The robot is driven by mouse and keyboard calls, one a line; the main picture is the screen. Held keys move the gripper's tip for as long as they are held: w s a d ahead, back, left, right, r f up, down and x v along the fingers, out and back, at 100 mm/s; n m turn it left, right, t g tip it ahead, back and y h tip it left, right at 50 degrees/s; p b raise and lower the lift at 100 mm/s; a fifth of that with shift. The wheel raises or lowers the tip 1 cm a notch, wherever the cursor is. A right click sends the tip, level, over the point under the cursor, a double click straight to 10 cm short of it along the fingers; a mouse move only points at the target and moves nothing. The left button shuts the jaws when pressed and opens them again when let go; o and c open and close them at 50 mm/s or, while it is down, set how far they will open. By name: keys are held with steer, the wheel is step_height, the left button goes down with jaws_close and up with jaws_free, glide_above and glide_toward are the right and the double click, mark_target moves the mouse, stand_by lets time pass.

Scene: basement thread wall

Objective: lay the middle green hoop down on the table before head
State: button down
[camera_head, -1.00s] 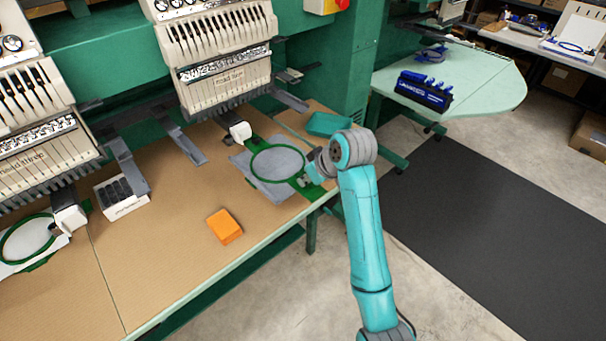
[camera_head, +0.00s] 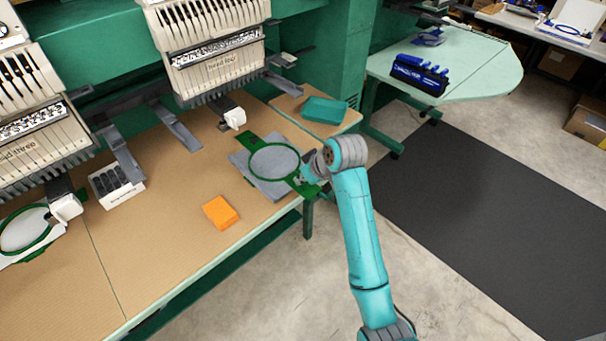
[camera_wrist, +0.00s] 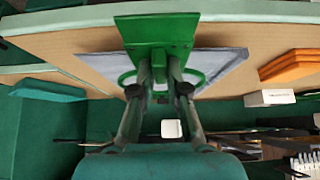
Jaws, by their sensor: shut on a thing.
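A green hoop (camera_head: 251,160) with grey cloth (camera_head: 270,188) stretched in and around it is over the brown table (camera_head: 175,245), near its right end and below the right machine head (camera_head: 215,55). My gripper (camera_head: 309,178) is at the hoop's right side, by the table's front edge. In the wrist view my gripper (camera_wrist: 160,72) is shut on the green bracket of the hoop (camera_wrist: 157,32). Whether the hoop touches the table or hangs just above it I cannot tell. Another green hoop (camera_head: 48,243) is at the left machine head.
An orange block (camera_head: 220,212) lies left of the hoop. A white box with dark spools (camera_head: 116,187) stands farther left. A teal box (camera_head: 325,110) lies behind the hoop at the right. A grey arm (camera_head: 178,128) sticks out from the machine. Bare table lies around the orange block.

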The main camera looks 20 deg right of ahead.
steer(key=shift+f, duration=0.1)
stand_by(0.4)
steer(key=c, duration=1.1)
jaws_free()
steer(key=v, duration=1.2)
steer(key=s+a+f+m+t, duration=0.1)
steer(key=s+a+f, duration=0.15)
steer(key=f, duration=0.35)
steer(key=s+a+f+m+t, duration=0.1)
steer(key=s+f, duration=0.2)
steer(key=f, duration=0.3)
steer(key=s+a+f+m+t+h, duration=0.25)
steer(key=s+f, duration=0.45)
steer(key=s, duration=0.5)
steer(key=s+a+r+t, duration=0.1)
steer(key=s+r, duration=0.4)
steer(key=s, duration=0.7)
steer(key=s+a+r+t, duration=0.1)
steer(key=s+r+t, duration=0.2)
steer(key=s, duration=1)
steer(key=shift+r+n, duration=0.45)
steer(key=shift+r, duration=0.45)
